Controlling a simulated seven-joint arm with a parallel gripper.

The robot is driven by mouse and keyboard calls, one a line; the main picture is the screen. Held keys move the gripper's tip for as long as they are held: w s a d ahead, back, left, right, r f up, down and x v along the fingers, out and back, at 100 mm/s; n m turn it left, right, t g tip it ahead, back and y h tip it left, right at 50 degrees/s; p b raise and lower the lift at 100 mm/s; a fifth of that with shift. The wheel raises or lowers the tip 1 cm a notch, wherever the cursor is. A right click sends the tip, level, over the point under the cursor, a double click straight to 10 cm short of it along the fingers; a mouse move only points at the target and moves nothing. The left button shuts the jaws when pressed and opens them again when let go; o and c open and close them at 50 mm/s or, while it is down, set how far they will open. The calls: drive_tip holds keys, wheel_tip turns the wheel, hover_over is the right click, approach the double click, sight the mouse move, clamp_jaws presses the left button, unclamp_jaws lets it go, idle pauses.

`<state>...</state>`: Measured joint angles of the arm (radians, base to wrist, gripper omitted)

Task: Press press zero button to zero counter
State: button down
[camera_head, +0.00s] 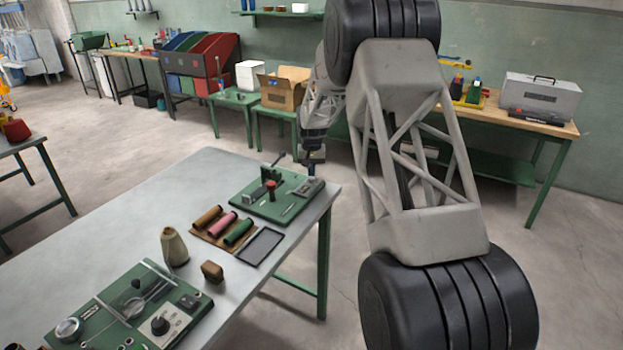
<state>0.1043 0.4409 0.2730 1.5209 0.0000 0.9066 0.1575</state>
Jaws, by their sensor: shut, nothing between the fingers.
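A green base board (262,205) lies at the far right corner of the grey table. On it stand a red-topped knob or button (271,185), a dark upright part and a small grey box-like unit (308,187) at the right end. This unit may be the counter; its face and any zero button are too small to make out. My gripper (312,169) points down just above this unit, its fingers shut and empty. I cannot tell whether the tips touch it.
On the grey table (190,185) lie brown, pink and green rolls (222,224), a dark-rimmed tray (260,246), a beige cone (174,247) and a brown block (212,272). A second green board (110,312) with a dial is nearer. The table's far left is clear.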

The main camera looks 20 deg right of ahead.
drive_tip(key=shift+f, duration=0.75)
idle(0.7)
drive_tip(key=shift+r, duration=3.5)
